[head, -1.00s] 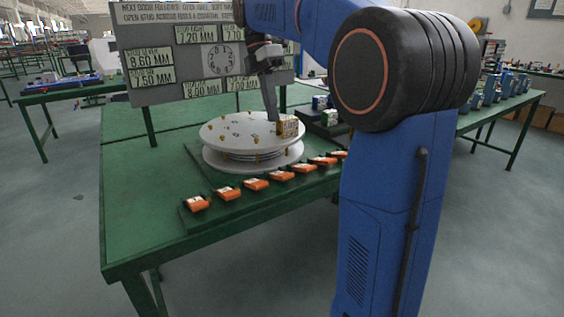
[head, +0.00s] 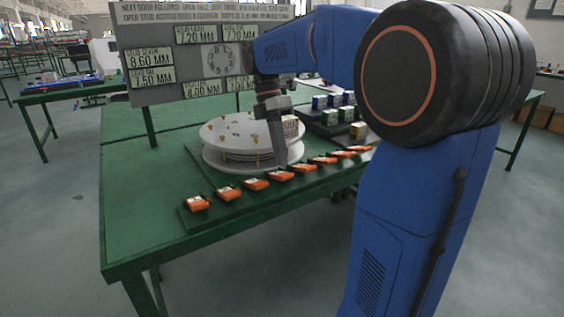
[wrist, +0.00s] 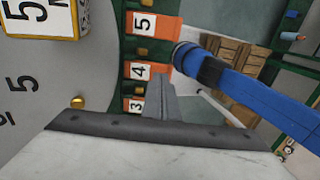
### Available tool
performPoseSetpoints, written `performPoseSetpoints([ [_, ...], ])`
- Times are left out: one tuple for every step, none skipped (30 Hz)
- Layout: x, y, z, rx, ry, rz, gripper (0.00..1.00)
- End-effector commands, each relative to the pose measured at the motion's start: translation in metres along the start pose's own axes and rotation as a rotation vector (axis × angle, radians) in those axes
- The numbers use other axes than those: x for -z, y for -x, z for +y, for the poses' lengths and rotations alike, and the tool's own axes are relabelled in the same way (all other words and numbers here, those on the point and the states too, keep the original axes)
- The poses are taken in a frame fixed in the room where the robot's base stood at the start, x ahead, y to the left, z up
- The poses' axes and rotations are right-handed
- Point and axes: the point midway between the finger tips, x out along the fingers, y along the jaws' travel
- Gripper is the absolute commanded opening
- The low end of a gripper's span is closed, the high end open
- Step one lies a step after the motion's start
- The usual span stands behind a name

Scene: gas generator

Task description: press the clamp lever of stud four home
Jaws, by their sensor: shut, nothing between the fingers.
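Orange clamp levers stand in a row along the green table's front side. The lever marked 4 (wrist: 152,71) lies between the lever marked 5 (wrist: 158,26) and the lever marked 3 (wrist: 133,104) in the wrist view. In the head view the fourth lever from the left (head: 280,176) is right under my gripper (head: 281,162). My gripper is shut and empty, pointing down. In the wrist view its fingertips (wrist: 158,80) overlap the right part of lever 4; I cannot tell whether they touch it.
A round grey-white stacked disc (head: 225,132) stands behind the levers. A white block marked 5 (wrist: 38,18) sits on it, close to my gripper. Several small blocks (head: 340,115) stand on a rack at the back right. A sign board (head: 205,55) stands behind. The table's left part is clear.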

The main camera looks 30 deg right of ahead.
Motion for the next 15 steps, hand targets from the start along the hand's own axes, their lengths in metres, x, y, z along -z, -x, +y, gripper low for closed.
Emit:
performPoseSetpoints([
  [0.0, -0.006, 0.0, 0.001, 0.0, 0.0, 0.0],
  [0.0, -0.009, 0.0, 0.001, 0.0, 0.0, 0.0],
  [0.0, -0.013, 0.0, 0.002, 0.0, 0.0, 0.0],
  [0.0, -0.015, 0.0, 0.002, 0.0, 0.0, 0.0],
  [0.0, -0.017, 0.0, 0.001, 0.0, 0.0, 0.0],
  [0.0, -0.019, 0.0, 0.0, 0.0, 0.0, 0.0],
  [0.0, -0.02, 0.0, 0.0, 0.0, 0.0, 0.0],
  [0.0, -0.021, 0.0, 0.0, 0.0, 0.0, 0.0],
  [0.0, -0.021, 0.0, 0.0, 0.0, 0.0, 0.0],
  [0.0, -0.021, 0.0, 0.0, 0.0, 0.0, 0.0],
  [0.0, -0.022, 0.0, 0.0, 0.0, 0.0, 0.0],
  [0.0, -0.022, 0.0, 0.0, 0.0, 0.0, 0.0],
  [0.0, -0.022, 0.0, 0.0, 0.0, 0.0, 0.0],
  [0.0, -0.022, 0.0, 0.0, 0.0, 0.0, 0.0],
  [0.0, -0.022, 0.0, 0.0, 0.0, 0.0, 0.0],
])
